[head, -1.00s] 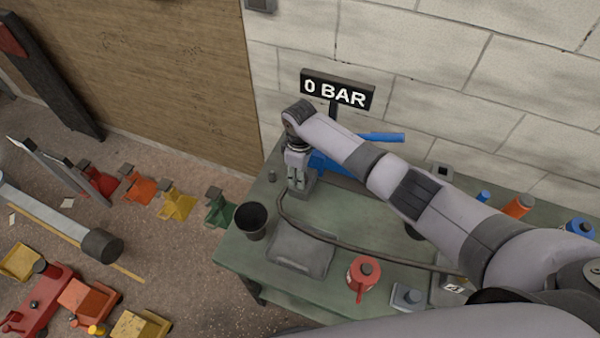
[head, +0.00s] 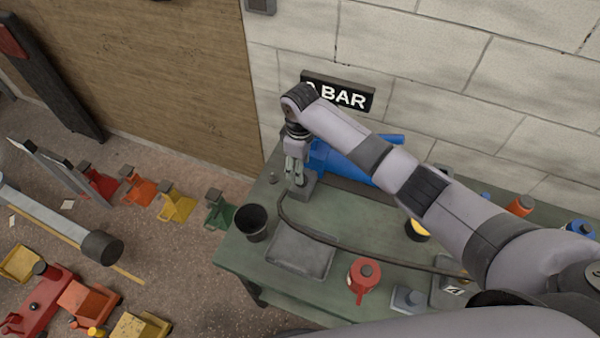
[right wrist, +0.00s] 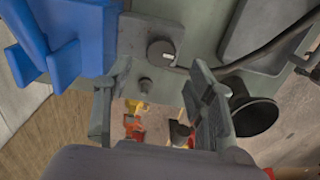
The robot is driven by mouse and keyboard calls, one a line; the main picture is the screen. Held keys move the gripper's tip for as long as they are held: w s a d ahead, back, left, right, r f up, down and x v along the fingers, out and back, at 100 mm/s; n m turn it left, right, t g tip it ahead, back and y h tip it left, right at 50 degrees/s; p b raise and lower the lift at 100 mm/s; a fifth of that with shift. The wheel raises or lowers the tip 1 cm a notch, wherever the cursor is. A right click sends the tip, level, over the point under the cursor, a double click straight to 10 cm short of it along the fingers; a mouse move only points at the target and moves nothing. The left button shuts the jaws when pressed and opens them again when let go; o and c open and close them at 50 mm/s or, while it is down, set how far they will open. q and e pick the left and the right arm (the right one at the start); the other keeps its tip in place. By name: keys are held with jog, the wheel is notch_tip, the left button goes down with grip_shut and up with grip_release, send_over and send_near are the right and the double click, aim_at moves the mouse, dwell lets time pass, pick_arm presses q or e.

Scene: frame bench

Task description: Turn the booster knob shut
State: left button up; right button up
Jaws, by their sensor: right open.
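The booster knob appears to be the round dark knob (right wrist: 161,52) with a white mark on a grey block (right wrist: 150,36), seen in the right wrist view. It is ahead of the space between my right fingers, apart from them. My right gripper (right wrist: 156,100) is open with nothing between its fingers. In the head view, my right gripper (head: 296,172) points down over the grey block (head: 304,186) at the bench's back left, and hides the knob there. The blue booster body (head: 345,165) is beside it, partly behind my right arm. My left gripper is not in view.
A small peg (head: 272,177) stands left of my gripper.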

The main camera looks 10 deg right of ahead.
notch_tip(320, 180, up, 7)
dwell(0.3)
dwell(0.5)
